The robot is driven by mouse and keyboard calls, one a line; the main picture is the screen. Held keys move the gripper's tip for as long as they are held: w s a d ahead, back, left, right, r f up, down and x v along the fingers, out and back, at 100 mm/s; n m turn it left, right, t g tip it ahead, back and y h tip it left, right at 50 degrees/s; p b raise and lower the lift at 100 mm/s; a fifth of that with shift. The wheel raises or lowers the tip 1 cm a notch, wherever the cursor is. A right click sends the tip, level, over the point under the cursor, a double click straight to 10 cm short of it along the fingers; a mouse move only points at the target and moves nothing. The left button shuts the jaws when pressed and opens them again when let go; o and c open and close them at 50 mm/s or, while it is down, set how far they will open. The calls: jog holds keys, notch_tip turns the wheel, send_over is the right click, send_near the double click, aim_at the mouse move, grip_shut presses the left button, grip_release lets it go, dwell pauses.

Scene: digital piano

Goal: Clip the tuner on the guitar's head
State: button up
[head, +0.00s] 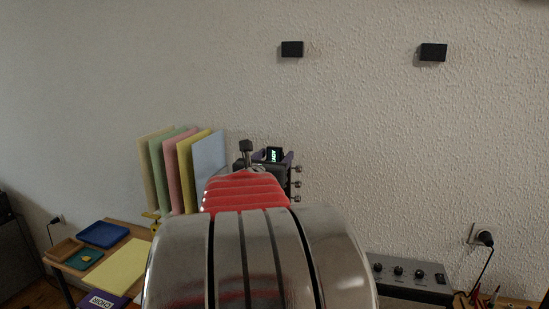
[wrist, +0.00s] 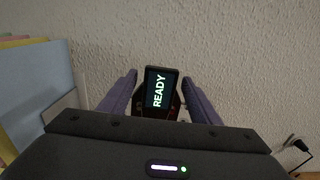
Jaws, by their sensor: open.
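The tuner (wrist: 157,88) is a small dark block with a lit screen reading READY. In the wrist view it stands upright between the two purple fingers of my gripper (wrist: 159,78), with a gap on each side. My gripper is open. In the head view the tuner (head: 274,155) shows small beyond my arm, at the top of the guitar's head (head: 284,178), whose metal pegs stick out to the right. My arm hides most of the guitar. I cannot tell whether the tuner's clip grips the head.
Coloured upright boards (head: 180,170) stand close on the left. Left of them a wooden table holds a blue tray (head: 103,234), a yellow sheet (head: 116,264) and a purple CHOIR book (head: 100,300). A grey knobbed box (head: 411,274) stands at right. The textured wall is close behind.

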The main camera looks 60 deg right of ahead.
jog(key=shift+a, duration=0.15)
jog(key=shift+s+a, duration=0.2)
jog(key=shift+a, duration=1)
jog(key=shift+s+a, duration=0.15)
jog(key=shift+a, duration=1)
jog(key=shift+a+r, duration=0.1)
jog(key=s+a, duration=0.1)
jog(key=a, duration=0.6)
jog(key=shift+a, duration=0.1)
